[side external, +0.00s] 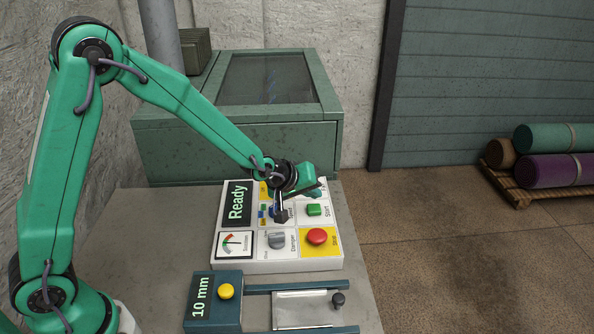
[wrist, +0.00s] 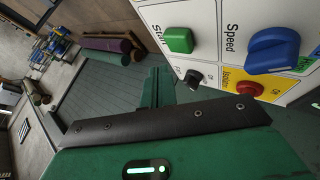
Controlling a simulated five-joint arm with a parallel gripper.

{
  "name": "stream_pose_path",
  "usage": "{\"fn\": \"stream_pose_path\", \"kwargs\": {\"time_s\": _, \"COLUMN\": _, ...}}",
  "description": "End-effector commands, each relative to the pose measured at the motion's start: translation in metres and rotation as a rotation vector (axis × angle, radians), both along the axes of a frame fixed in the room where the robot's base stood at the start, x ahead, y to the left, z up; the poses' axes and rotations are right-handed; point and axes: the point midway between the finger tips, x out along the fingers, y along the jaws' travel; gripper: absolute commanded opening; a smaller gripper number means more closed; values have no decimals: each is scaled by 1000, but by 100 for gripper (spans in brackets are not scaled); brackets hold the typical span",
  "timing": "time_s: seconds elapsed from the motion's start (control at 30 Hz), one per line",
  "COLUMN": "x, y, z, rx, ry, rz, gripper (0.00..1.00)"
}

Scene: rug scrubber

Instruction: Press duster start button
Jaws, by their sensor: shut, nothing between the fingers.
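The white control panel (side external: 290,266) stands on the bench, with a green start button (side external: 314,210) on its right side. My gripper (side external: 282,216) is shut and empty. It is in front of the panel, left of the start button in the side view, and covers part of the speed knob area. I cannot tell whether its tip touches the panel. The blue speed knob (wrist: 273,50) shows in the wrist view.
A red stop button (side external: 317,236) on yellow and a grey damper knob (side external: 277,240) sit below the start button. A "Ready" display (side external: 236,203) is at the left. A red isolator knob (wrist: 248,88) is nearby. A box with a yellow button (side external: 225,291) stands in front.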

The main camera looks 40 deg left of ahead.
Motion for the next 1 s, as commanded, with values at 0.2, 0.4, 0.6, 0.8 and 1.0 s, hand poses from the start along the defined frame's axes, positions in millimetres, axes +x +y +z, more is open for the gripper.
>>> {"fn": "stream_pose_path", "kwargs": {"time_s": 0.2, "x": 0, "y": 0, "z": -12, "rx": 0, "ry": 1, "rz": 0, "gripper": 0}}
{"fn": "stream_pose_path", "kwargs": {"time_s": 0.4, "x": -1, "y": 0, "z": -15, "rx": 0, "ry": 1, "rz": 0, "gripper": 0}}
{"fn": "stream_pose_path", "kwargs": {"time_s": 0.6, "x": 0, "y": 0, "z": -14, "rx": 0, "ry": 1, "rz": 0, "gripper": 0}}
{"fn": "stream_pose_path", "kwargs": {"time_s": 0.8, "x": 0, "y": 0, "z": -14, "rx": 0, "ry": 1, "rz": 0, "gripper": 0}}
{"fn": "stream_pose_path", "kwargs": {"time_s": 1.0, "x": 0, "y": 0, "z": -14, "rx": 0, "ry": 1, "rz": 0, "gripper": 0}}
